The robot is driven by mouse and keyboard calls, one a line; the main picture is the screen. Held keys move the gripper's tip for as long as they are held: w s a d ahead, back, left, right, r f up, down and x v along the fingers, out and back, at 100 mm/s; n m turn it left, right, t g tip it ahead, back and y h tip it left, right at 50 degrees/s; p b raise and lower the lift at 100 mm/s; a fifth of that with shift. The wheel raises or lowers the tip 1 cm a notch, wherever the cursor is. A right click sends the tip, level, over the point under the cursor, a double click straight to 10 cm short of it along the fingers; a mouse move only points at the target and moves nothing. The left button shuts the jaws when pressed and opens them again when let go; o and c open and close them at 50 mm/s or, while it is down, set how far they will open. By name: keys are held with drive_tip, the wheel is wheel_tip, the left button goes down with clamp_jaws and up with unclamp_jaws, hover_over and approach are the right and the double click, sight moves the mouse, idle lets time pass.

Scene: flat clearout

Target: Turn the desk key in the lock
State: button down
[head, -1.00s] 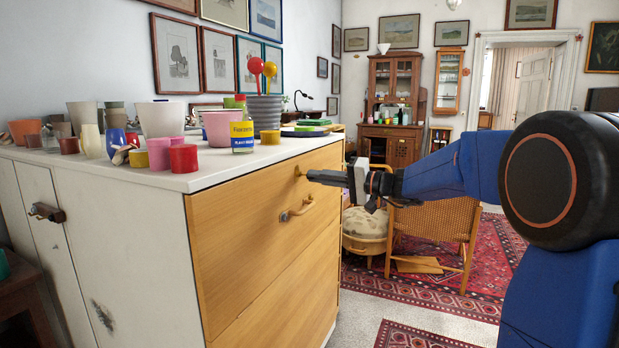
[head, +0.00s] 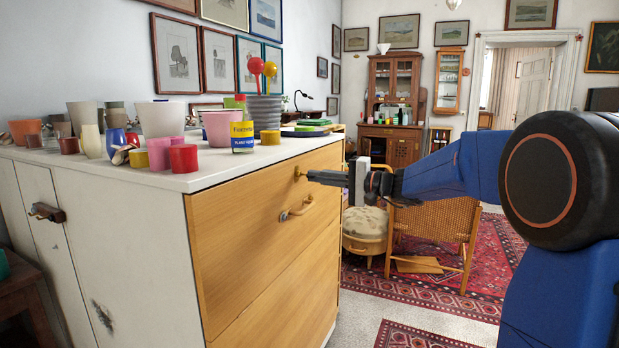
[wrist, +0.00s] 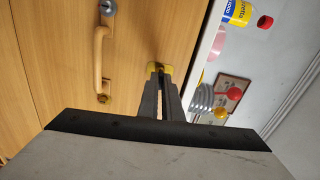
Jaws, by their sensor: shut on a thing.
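The brass-yellow desk key (head: 299,172) is at the upper front of the wooden drawer unit (head: 240,225), above the handle. It also shows as a yellow piece at the fingertips in the wrist view (wrist: 153,68). My gripper (head: 312,176) is shut on the key, its fingers reaching level to the drawer front from the right. In the wrist view the gripper (wrist: 160,78) has its fingers close together against the key. The lock itself is hidden behind the key and fingertips, so I cannot tell how deep the key sits.
A curved drawer handle (head: 297,208) sticks out just below the key. Pots, cups and a yellow-labelled bottle (head: 242,136) crowd the white top (head: 190,181). A wicker chair (head: 436,230) and a cushioned stool (head: 365,225) stand behind my arm.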

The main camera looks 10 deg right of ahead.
drive_tip(key=shift+m, duration=0.3)
drive_tip(key=c, duration=1.9)
unclamp_jaws()
drive_tip(key=shift+o, duration=0.2)
drive_tip(key=shift+d, duration=0.1)
